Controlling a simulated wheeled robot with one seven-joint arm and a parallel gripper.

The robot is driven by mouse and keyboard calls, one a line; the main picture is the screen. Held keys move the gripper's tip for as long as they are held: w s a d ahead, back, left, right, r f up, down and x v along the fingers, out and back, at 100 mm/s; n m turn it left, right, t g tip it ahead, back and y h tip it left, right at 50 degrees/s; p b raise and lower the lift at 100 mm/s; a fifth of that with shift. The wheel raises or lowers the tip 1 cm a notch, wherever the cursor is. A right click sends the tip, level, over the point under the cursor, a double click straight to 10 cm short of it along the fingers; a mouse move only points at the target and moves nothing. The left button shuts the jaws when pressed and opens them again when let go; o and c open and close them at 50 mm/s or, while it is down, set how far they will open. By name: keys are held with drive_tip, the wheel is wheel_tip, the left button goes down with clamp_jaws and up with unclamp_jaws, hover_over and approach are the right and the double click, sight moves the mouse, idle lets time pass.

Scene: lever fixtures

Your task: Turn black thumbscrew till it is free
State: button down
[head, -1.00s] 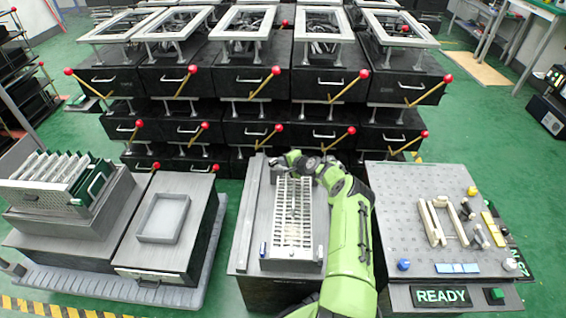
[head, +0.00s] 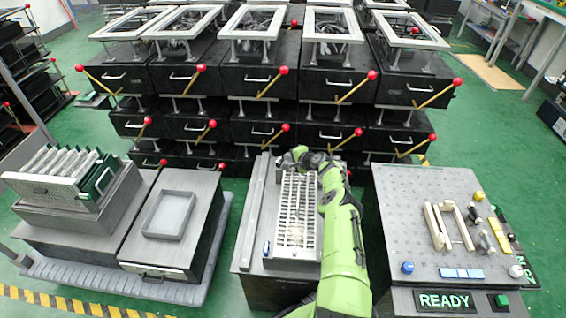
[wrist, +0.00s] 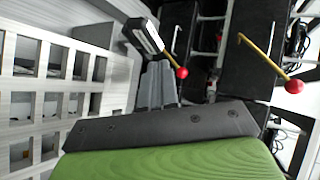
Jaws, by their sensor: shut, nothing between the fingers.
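My gripper (wrist: 143,36) shows in the wrist view as grey fingers ending in a dark, pale-edged tip, shut and empty. In the head view my green arm reaches to the far end of the slotted metal rack (head: 298,215), and the gripper is small there. The rack's pale grid (wrist: 45,95) fills the left of the wrist view, beside the fingers. I cannot make out the black thumbscrew for sure in either view; it may be hidden by my arm or too small to tell.
Behind the rack stand stacked black drawer boxes (head: 262,130) with red-knobbed levers; one red knob (wrist: 182,72) appears close beyond my fingers. A pegged table (head: 405,215) stands at right, a grey tray (head: 169,216) at left. Green floor shows between the stations.

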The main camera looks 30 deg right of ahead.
drive_tip(key=shift+w, duration=0.25)
idle(0.5)
